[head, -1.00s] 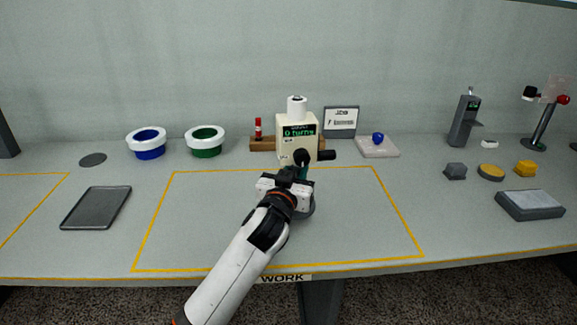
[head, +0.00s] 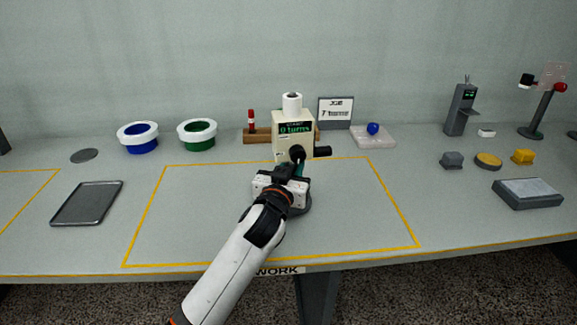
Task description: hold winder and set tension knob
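The winder (head: 283,147) is a cream box with a white spool (head: 292,103) on top. Its display (head: 295,128) reads 0 turns. A black handle (head: 322,152) sticks out at its right. A round black knob (head: 298,153) shows at its lower front. My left gripper (head: 291,170) is in front of the winder's lower front, just below that knob. My own wrist hides the fingertips, so their opening and any contact are unclear. A dark round base (head: 302,207) shows partly under the gripper. My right gripper is out of view.
Blue (head: 138,137) and green (head: 197,135) white-rimmed bowls stand at back left, a grey tray (head: 88,203) nearer. A blue ball (head: 373,128) sits on a pale pad. The outlined area's right side is clear.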

